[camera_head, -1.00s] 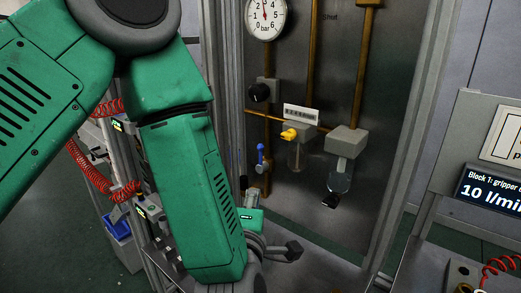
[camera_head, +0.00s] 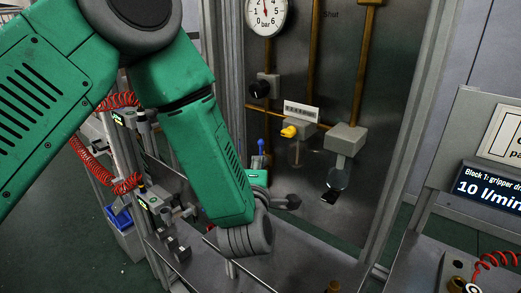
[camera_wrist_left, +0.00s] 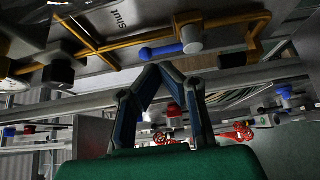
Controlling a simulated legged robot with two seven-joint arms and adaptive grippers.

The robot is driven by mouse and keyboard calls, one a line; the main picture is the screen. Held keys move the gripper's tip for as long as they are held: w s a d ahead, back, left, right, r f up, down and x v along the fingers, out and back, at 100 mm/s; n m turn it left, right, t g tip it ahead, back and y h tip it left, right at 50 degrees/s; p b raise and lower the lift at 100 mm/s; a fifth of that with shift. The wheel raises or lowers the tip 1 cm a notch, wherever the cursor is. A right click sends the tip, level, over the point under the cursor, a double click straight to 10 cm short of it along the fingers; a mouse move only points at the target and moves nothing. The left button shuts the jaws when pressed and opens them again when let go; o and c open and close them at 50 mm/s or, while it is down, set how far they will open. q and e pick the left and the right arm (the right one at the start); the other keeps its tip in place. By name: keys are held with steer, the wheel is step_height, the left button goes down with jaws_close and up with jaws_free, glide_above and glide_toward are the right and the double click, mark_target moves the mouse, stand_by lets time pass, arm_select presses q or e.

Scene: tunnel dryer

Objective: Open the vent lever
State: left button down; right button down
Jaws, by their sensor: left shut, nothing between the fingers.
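A blue lever (camera_head: 261,147) is on the lower left of the metal pipe panel; my left arm hides its lower part in the head view. I cannot read a label naming it as the vent lever. In the left wrist view the blue lever (camera_wrist_left: 160,50) lies sideways from a pale hub on a brown pipe. My left gripper (camera_head: 292,201) is shut and empty, low in front of the panel. In the wrist view its fingertips (camera_wrist_left: 162,70) appear just below the blue lever; I cannot tell whether they touch it. My right gripper is not in view.
A black knob (camera_head: 260,90) and a pressure gauge (camera_head: 266,14) are above. A metal post (camera_head: 415,130) bounds the panel's right side.

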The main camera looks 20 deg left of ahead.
mark_target(261, 150)
arm_select(q)
steer(key=shift+p+x, duration=0.5)
steer(key=shift+x, duration=1.8)
steer(key=shift+a+r+n+g, duration=0.1)
steer(key=shift+a+n+g, duration=0.15)
steer(key=shift+n, duration=0.25)
steer(key=a+n+g+h+b, duration=0.1)
steer(key=n+g+h, duration=0.1)
steer(key=n, duration=0.1)
steer(key=w+a+f+n+g+h+b, duration=0.1)
steer(key=a+n+h, duration=0.1)
steer(key=a+f+n+g+h, duration=0.1)
steer(key=n+g+h, duration=0.1)
steer(key=n, duration=0.1)
steer(key=shift+w+a+f+n+g+h+b, duration=0.1)
steer(key=shift+w+a+n+g+h+b, duration=0.2)
steer(key=shift+a+g+h+b, duration=0.1)
steer(key=shift+d, duration=0.15)
